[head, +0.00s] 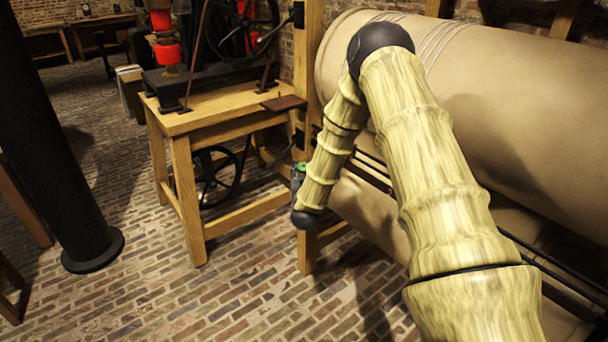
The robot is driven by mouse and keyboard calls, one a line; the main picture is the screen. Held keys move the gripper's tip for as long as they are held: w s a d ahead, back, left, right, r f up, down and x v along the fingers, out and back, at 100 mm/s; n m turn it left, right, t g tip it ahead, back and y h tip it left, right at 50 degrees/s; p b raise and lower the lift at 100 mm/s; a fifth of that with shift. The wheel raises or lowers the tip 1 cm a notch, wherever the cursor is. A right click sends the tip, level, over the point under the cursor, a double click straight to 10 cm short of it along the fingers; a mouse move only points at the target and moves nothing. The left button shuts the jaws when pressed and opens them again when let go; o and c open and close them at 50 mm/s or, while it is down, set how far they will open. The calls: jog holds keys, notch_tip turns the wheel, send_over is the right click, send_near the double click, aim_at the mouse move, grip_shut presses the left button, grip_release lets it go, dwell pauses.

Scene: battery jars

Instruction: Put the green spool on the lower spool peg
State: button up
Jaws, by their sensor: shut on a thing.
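A small green patch, which looks like the green spool (300,167), shows at the left edge of my forearm, in front of the wooden post. My gripper (297,181) is there too, mostly hidden behind my forearm, and is shut on the spool. Its fingers cannot be made out. A dark fitting, perhaps the lower spool peg (298,138), sits on the post just above the spool, with a gap between them. A similar dark fitting, perhaps the upper peg (298,15), is higher on the same post. How the spool is tilted cannot be told.
A wooden bench (205,120) with a wheeled machine stands left of the post. A large tan cylinder (500,90) lies along the right, close to my arm. A black column (50,150) stands at far left. The brick floor (160,290) is clear in front.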

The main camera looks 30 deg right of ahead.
jog(key=shift+f, duration=0.45)
jog(key=shift+f, duration=0.1)
jog(key=o, duration=0.9)
